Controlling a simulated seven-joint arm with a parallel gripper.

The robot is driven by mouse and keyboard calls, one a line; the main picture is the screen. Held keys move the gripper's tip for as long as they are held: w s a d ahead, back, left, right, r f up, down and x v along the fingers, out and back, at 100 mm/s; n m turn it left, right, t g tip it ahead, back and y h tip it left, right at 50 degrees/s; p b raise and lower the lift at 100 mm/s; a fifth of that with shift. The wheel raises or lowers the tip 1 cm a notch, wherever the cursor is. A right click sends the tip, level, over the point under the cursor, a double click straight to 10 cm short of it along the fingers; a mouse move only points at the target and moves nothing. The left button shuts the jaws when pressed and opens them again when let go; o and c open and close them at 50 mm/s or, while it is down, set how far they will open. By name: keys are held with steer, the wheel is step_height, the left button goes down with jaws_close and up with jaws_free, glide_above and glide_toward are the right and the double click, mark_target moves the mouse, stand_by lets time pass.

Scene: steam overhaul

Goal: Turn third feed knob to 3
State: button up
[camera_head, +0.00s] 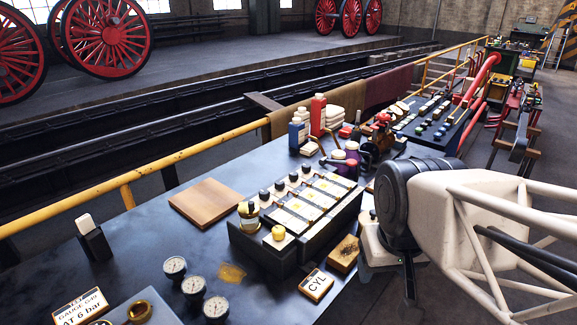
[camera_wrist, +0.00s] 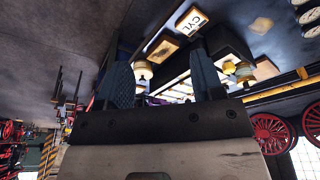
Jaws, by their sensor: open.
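A dark lubricator box (camera_head: 290,250) with pale panels on top stands on the dark bench in the head view. A row of several black feed knobs (camera_head: 293,177) runs along its far edge. I cannot read their numbers or settings. The head view does not show the fingertips clearly.
A CYL card (camera_head: 317,285) and a brown block (camera_head: 345,253) lie right of the box. Pressure gauges (camera_head: 194,287) and a wooden board (camera_head: 206,202) are left. Bare bench lies between board and gauges.

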steer(key=w+a+r+n, duration=0.1)
steer(key=w+r+n, duration=0.1)
steer(key=w, duration=0.5)
steer(key=w+r+n, duration=0.2)
steer(key=w+n, duration=0.1)
steer(key=w, duration=0.3)
steer(key=n+g, duration=0.3)
steer(key=n, duration=1.1)
glide_above(294, 173)
steer(key=f, duration=0.9)
steer(key=shift+s+f, duration=0.25)
steer(key=shift+f, duration=0.05)
steer(key=shift+w+f, duration=0.15)
steer(key=shift+w, duration=0.15)
steer(key=shift+f, duration=0.15)
steer(key=shift+f, duration=3.8)
steer(key=c, duration=0.9)
